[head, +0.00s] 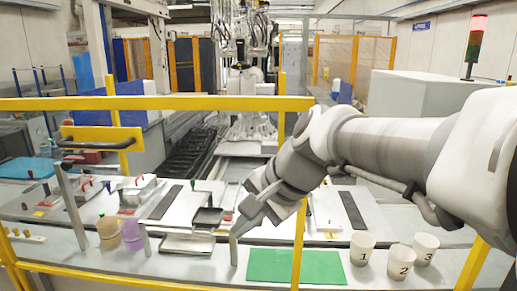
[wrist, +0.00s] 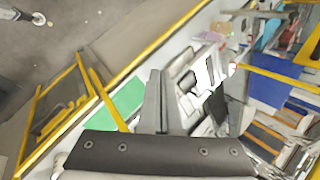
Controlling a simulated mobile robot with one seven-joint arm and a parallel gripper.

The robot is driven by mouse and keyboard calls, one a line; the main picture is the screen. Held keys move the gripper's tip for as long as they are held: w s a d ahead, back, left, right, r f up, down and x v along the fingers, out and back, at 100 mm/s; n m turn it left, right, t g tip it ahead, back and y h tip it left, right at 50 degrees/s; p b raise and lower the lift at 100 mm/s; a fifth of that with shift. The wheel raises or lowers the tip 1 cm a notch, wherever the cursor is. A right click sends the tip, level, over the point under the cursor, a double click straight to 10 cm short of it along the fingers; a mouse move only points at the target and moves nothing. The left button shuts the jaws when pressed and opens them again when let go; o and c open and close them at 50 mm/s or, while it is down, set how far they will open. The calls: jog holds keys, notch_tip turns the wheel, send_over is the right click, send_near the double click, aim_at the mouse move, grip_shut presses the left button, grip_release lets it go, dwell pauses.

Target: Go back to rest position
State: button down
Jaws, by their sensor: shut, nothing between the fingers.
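My arm reaches in from the right in the head view. My gripper (head: 240,229) points down and left, in front of the workbench near the left end of the green mat (head: 285,266). In the wrist view my gripper (wrist: 159,75) shows two grey fingers side by side, shut with nothing between them. The green mat also shows left of the fingers in the wrist view (wrist: 121,108). The yellow post partly crosses the mat in the head view.
Yellow rails (head: 160,103) run across the front of the bench. Metal trays (head: 187,244) lie left of my gripper. Numbered white cups, 1 (head: 361,248), 2 (head: 400,264) and 3 (head: 426,248), stand at the right. A purple container (head: 131,233) stands at the left.

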jog(key=s+d+f+n+h+b, duration=0.1)
jog(key=s+d+f+n+h, duration=0.2)
jog(key=d, duration=0.5)
jog(key=s+d+f+n+t+h+b, duration=0.1)
jog(key=s+d+f+n+h+b, duration=0.1)
jog(key=s+d+f+n, duration=0.3)
jog(key=s+d+f, duration=0.2)
jog(key=s+d, duration=0.2)
jog(key=shift+s+t+h, duration=0.3)
jog(key=shift+s+h, duration=0.1)
